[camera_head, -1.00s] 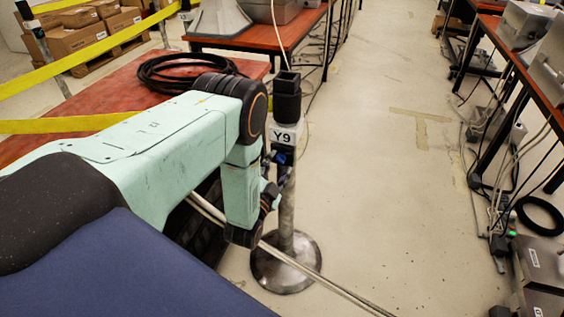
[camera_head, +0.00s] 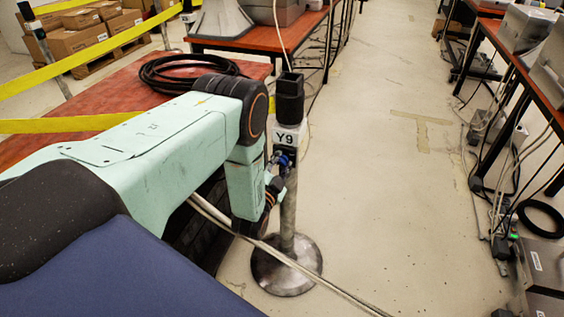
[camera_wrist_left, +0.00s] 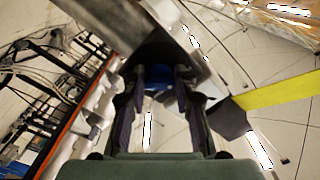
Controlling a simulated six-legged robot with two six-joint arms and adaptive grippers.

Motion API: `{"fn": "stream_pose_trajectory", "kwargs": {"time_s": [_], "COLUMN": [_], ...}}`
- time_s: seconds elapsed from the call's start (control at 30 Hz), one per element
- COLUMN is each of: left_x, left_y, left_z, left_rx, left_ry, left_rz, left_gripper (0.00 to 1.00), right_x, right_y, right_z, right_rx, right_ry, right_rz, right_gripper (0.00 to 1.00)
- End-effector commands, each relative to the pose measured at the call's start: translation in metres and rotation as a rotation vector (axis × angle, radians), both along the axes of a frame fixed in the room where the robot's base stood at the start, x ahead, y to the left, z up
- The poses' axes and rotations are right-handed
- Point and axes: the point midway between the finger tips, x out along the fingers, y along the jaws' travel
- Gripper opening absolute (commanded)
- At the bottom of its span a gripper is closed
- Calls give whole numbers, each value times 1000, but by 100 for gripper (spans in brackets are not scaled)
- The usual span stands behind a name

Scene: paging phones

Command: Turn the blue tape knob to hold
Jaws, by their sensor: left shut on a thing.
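The blue tape knob (camera_head: 285,159) is on the upper part of an upright metal post, just under a white label reading Y9 (camera_head: 287,138). The post (camera_head: 288,205) stands on a round metal base. My left gripper (camera_head: 279,164) is at the knob, with its fingers on either side, shut on it. In the left wrist view the blue knob (camera_wrist_left: 158,84) shows between the two dark fingers (camera_wrist_left: 158,90). The fingers partly cover the knob, and its setting cannot be read. My right gripper is not in view.
A red-topped table (camera_head: 90,105) with a coiled black cable (camera_head: 185,72) is behind my left arm. Yellow tape (camera_head: 100,48) crosses at the left. Pale cables (camera_head: 290,262) run past the post base.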

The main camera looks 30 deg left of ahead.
Motion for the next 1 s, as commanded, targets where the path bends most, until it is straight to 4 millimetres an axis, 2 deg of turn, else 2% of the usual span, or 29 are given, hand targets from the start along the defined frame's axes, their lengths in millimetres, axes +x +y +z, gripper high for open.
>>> {"fn": "stream_pose_trajectory", "kwargs": {"time_s": [0.03,0.17,0.53,1.0], "left_x": [0,0,-1,-1], "left_y": [-1,-1,-1,-1], "left_z": [0,0,0,1], "left_rx": [0,0,53,420], "left_ry": [0,0,14,104], "left_rz": [-3,-3,-3,-2], "left_gripper": [10,0,0,0], "right_x": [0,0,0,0], "right_y": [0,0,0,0], "right_z": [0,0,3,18], "right_rx": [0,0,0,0], "right_ry": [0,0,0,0], "right_rz": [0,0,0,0], "right_gripper": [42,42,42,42]}}
